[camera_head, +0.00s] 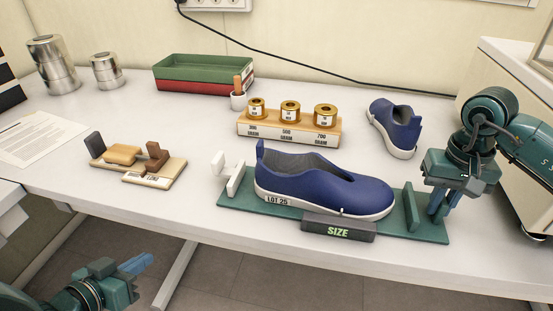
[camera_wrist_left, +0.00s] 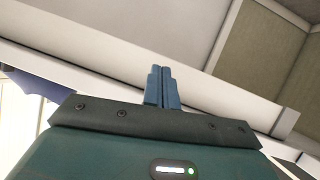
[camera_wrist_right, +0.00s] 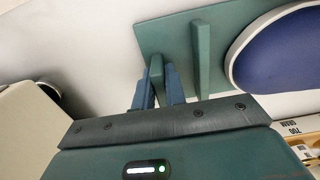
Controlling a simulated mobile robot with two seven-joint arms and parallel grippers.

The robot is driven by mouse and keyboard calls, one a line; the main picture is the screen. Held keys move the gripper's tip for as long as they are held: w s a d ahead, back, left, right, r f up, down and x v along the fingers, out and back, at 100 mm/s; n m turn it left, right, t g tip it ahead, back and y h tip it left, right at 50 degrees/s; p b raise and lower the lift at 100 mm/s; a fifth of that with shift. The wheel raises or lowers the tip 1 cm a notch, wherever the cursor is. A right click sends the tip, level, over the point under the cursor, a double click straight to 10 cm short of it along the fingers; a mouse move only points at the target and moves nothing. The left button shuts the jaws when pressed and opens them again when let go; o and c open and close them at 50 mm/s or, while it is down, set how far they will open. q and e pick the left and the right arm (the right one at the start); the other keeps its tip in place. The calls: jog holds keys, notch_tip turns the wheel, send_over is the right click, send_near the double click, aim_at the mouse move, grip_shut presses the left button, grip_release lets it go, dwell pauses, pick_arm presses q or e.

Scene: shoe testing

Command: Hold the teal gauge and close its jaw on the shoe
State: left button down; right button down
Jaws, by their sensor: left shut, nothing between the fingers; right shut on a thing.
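The teal gauge (camera_head: 240,203) lies on the table with the navy shoe (camera_head: 325,187) on it, heel left and toe right. A white jaw piece (camera_head: 233,180) stands left of the heel, apart from it. A teal upright (camera_head: 411,207) stands just right of the toe. My right gripper (camera_head: 437,207) is at the gauge's right end, shut on a teal upright tab (camera_wrist_right: 156,78); the other upright (camera_wrist_right: 201,60) shows beside it in the right wrist view. My left gripper (camera_head: 145,263) is shut and empty, low in front of the table, and shows in its wrist view (camera_wrist_left: 163,85).
A dark SIZE box (camera_head: 338,230) sits at the gauge's front. Behind are a wooden weight stand (camera_head: 280,131), a second navy shoe (camera_head: 396,125) and stacked trays (camera_head: 204,75). A wooden fixture (camera_head: 136,160) stands left; bare table lies between it and the gauge.

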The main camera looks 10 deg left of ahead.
aim_at(227, 170)
pick_arm(q)
jog(key=shift+t, duration=0.4)
jog(key=a+r, duration=0.1)
jog(key=r, duration=0.1)
jog(key=w+a+r, duration=0.1)
jog(key=r, duration=0.1)
jog(key=w+a+r, duration=0.1)
jog(key=r, duration=0.2)
jog(key=shift+w, duration=0.15)
jog(key=w+d+r+n+t, duration=0.1)
jog(key=w+d+r+n, duration=0.1)
jog(key=w+n, duration=0.2)
jog(key=w+d+r+n+t+h, duration=0.1)
jog(key=w+d+r+n, duration=0.1)
jog(key=w+n, duration=0.3)
jog(key=w+d+r+n+t+h, duration=0.1)
jog(key=w+d+r+n+t, duration=0.1)
jog(key=w+d+n, duration=0.1)
jog(key=shift+w+d+r+n, duration=0.1)
jog(key=shift+w+n, duration=0.25)
jog(key=shift+n, duration=0.35)
jog(key=shift+w+d+n, duration=0.1)
jog(key=shift+w+n, duration=0.2)
jog(key=shift+n, duration=0.4)
jog(key=d, duration=0.3)
jog(key=shift+w, duration=0.35)
jog(key=shift+d, duration=0.6)
